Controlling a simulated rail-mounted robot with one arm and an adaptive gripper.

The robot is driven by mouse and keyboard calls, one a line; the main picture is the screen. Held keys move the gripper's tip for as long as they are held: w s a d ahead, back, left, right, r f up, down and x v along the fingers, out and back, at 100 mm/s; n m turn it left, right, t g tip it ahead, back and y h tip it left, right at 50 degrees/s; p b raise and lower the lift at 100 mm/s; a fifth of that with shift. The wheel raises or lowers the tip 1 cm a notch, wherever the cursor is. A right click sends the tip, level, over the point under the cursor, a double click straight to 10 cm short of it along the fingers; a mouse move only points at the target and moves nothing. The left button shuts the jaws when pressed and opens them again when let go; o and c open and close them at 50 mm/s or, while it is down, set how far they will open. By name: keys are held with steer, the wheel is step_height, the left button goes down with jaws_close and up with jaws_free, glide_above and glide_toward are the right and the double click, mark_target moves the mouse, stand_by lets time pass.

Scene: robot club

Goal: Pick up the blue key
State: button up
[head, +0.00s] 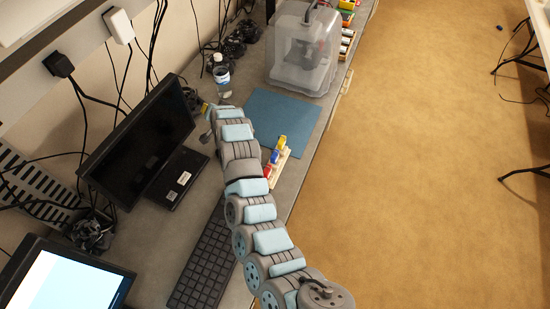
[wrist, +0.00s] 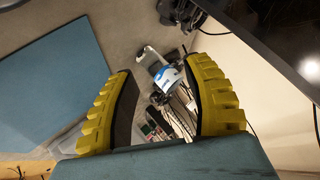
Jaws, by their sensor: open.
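A small blue piece (head: 274,157), likely the blue key, stands on a light wooden holder (head: 281,168) between a yellow piece (head: 282,141) and a red piece (head: 267,171). The holder is on the desk just right of my arm in the head view, which partly hides it. My gripper (wrist: 160,68) shows in the wrist view with its yellow ribbed fingers spread apart and nothing between them. In the head view it is mostly hidden near the arm's far end, left of the blue mat. The blue key does not show in the wrist view.
A water bottle (head: 222,78) stands beyond the arm's end. A blue mat (head: 280,118) and a clear-covered machine (head: 303,50) lie farther back. A monitor (head: 140,140) and a keyboard (head: 207,255) are left of my arm. The desk's right edge drops to open floor.

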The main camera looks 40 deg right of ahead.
steer(key=s+d+r+m+g+y, duration=0.1)
steer(key=s+d+r+g, duration=0.15)
steer(key=s, duration=0.45)
steer(key=s+d+r+g+y+b, duration=0.1)
steer(key=s+d+g, duration=0.1)
steer(key=s+g, duration=0.35)
steer(key=s+d+r+m+g+y, duration=0.1)
steer(key=s+d+g, duration=0.15)
steer(key=s, duration=0.55)
steer(key=b, duration=0.1)
glide_above(275, 154)
steer(key=shift+t, duration=0.35)
steer(key=shift+w+a+f, duration=0.1)
steer(key=shift+w+f, duration=0.15)
steer(key=shift+f, duration=0.95)
steer(key=shift+w+f, duration=0.2)
steer(key=shift+f, duration=0.95)
steer(key=shift+f+p, duration=0.75)
steer(key=shift+f, duration=2.8)
steer(key=shift+s+f+p, duration=0.2)
steer(key=shift+f+p, duration=0.1)
steer(key=shift+f, duration=0.35)
steer(key=shift+s+f+p, duration=0.2)
steer(key=shift+f+p, duration=0.1)
steer(key=shift+f, duration=1.7)
jaws_close()
